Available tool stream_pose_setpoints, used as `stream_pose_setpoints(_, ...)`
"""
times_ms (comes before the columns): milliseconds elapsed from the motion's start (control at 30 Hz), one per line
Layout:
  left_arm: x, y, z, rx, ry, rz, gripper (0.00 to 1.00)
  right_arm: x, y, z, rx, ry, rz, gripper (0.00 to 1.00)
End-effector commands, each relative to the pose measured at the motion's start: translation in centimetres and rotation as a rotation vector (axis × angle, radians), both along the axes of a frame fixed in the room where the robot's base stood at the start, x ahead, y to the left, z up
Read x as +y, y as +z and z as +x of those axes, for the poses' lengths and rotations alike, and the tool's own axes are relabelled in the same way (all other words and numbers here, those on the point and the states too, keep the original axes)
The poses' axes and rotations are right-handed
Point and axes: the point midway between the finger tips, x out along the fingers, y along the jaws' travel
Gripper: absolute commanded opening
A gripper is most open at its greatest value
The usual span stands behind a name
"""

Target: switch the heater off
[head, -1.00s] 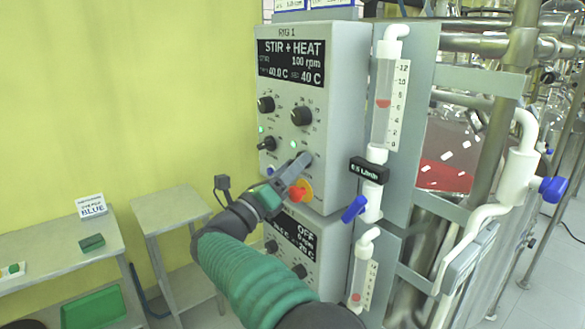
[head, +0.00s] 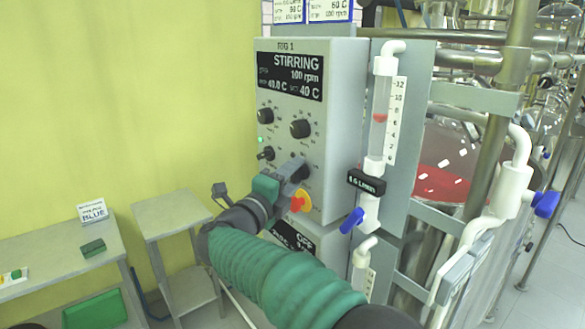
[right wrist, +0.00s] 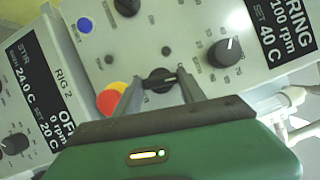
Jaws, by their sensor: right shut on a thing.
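The RIG 1 control box (head: 338,130) stands upright in the head view. Its display (head: 290,76) reads STIRRING, 100 rpm, SET 40 C. My right gripper (head: 298,168) is at the lower right of its front panel. In the right wrist view the gripper (right wrist: 160,82) has its two fingers on either side of a black knob (right wrist: 159,79) and is shut on it. The knob's pale mark lies roughly across the picture. Another black knob (right wrist: 225,51) with a pointer shows above right of it. My left gripper is not in view.
A red and yellow stop button (head: 300,202) sits just below the gripper; it also shows in the right wrist view (right wrist: 110,98). A second box, RIG 2 (right wrist: 40,125), reads OFF. A blue-handled valve (head: 352,219) and flow tube stand to the right.

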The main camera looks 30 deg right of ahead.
Motion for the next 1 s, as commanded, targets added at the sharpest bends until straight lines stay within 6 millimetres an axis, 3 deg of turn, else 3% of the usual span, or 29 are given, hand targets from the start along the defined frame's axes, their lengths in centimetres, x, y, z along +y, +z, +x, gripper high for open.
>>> stream_pose_setpoints(33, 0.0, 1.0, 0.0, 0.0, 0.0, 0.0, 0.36, 0.1, 0.2, 0.1, 0.038, 0.003, 0.003, 0.07)
stream_pose_setpoints(300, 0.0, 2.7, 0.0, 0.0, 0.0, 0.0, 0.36, 0.1, 0.0, 0.0, 0.165, 0.002, -0.008, 0.07)
stream_pose_setpoints(933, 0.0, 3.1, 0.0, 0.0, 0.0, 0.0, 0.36, 0.1, -0.4, 0.1, 0.216, 0.003, -0.013, 0.07)
stream_pose_setpoints(967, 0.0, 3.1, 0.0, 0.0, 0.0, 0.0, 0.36, 0.1, -0.4, 0.1, 0.216, 0.003, -0.013, 0.51)
stream_pose_setpoints(1000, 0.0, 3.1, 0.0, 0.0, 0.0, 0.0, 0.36, 0.1, -0.4, 0.1, 0.216, 0.003, -0.013, 0.56)
